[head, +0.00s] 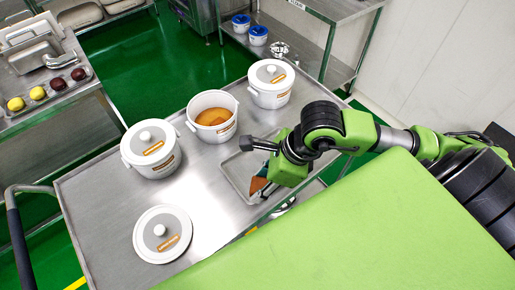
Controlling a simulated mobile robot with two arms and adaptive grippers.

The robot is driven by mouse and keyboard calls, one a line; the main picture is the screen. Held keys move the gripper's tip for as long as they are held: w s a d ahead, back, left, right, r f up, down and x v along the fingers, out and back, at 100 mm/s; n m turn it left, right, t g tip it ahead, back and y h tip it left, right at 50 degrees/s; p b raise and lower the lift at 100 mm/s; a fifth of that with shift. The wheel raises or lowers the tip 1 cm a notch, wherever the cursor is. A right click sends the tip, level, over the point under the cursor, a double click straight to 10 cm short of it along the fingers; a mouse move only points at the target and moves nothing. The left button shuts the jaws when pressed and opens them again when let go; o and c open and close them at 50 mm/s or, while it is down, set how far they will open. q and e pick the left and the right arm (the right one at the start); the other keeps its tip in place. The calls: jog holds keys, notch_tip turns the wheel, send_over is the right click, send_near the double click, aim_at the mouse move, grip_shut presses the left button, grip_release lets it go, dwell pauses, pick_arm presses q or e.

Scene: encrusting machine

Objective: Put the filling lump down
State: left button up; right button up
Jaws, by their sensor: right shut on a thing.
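My right gripper (265,172) reaches in from the right over a shallow metal tray (231,168) on the steel cart. It is shut on a small orange-brown piece (258,184), which looks like the filling lump. The piece is at the tray's right part, partly hidden by the gripper. I cannot tell whether it touches the tray floor. An open white pot (213,128) holds orange-brown filling (212,116) of similar colour. My left gripper is not in view.
Lidded white pots (152,165) (270,96) stand on either side of the open pot. A loose lid (162,250) lies on the cart top (105,225) at the front left. A side table at the far left holds yellow and dark red balls (38,93).

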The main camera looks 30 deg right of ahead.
jog(key=shift+w+d+f+b, duration=0.25)
jog(key=shift+w+f+b, duration=0.65)
jog(key=shift+b, duration=2.55)
jog(key=w+d, duration=0.1)
jog(key=w, duration=0.3)
jog(key=b, duration=0.2)
send_over(248, 174)
jog(key=s+d, duration=0.1)
jog(key=f, duration=0.6)
jog(key=shift+s+f, duration=0.1)
jog(key=shift+s, duration=0.1)
jog(key=shift+w+d+f, duration=0.1)
jog(key=shift+w+f, duration=0.05)
jog(key=shift+f, duration=0.05)
jog(key=f, duration=0.1)
jog(key=f+b, duration=0.2)
jog(key=shift+w+d+f, duration=0.1)
jog(key=shift+w+f, duration=0.15)
jog(key=shift+f, duration=0.1)
jog(key=shift+r, duration=0.1)
